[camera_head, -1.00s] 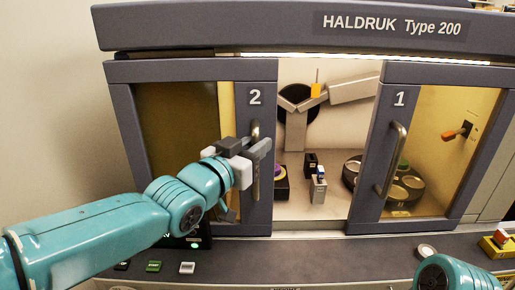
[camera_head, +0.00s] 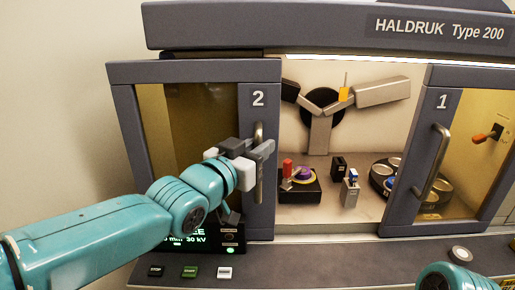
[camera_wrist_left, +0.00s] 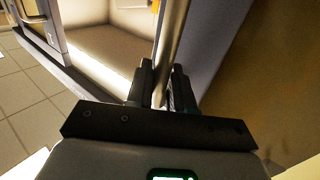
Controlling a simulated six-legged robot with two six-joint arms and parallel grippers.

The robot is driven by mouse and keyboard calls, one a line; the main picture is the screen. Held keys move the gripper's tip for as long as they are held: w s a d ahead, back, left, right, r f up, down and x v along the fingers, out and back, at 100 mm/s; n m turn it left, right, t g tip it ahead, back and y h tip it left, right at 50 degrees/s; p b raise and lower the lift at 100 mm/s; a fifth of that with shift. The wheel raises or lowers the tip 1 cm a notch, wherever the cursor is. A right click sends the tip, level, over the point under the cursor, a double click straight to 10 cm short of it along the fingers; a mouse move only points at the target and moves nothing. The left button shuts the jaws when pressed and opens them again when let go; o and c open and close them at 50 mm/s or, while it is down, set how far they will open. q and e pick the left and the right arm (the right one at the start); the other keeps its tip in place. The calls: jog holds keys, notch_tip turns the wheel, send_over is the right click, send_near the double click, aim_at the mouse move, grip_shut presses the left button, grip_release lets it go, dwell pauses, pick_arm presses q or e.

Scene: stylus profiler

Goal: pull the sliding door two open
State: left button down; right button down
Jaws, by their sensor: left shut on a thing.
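Sliding door two (camera_head: 258,218) is the grey-framed, yellow-tinted door on the left, marked "2". A gap stands between it and door one, and the lit chamber shows through the gap. Its upright metal handle (camera_head: 259,190) is on the door's right frame bar. My left gripper (camera_head: 262,150) is shut around this handle. In the left wrist view the handle (camera_wrist_left: 172,40) runs up between the two dark fingers (camera_wrist_left: 162,85). My right arm shows only in part at the bottom right, and its gripper is out of view.
Door one (camera_head: 400,190), with its own handle (camera_head: 436,165), is at the right. A console with a small display (camera_head: 185,238) and buttons (camera_head: 190,271) lies below.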

pick_arm(q)
jog(key=shift+a, duration=0.1)
dwell(0.3)
jog(key=c, duration=1.2)
grip_release()
jog(key=shift+o, duration=0.2)
jog(key=shift+s, duration=0.1)
jog(key=v, duration=1.6)
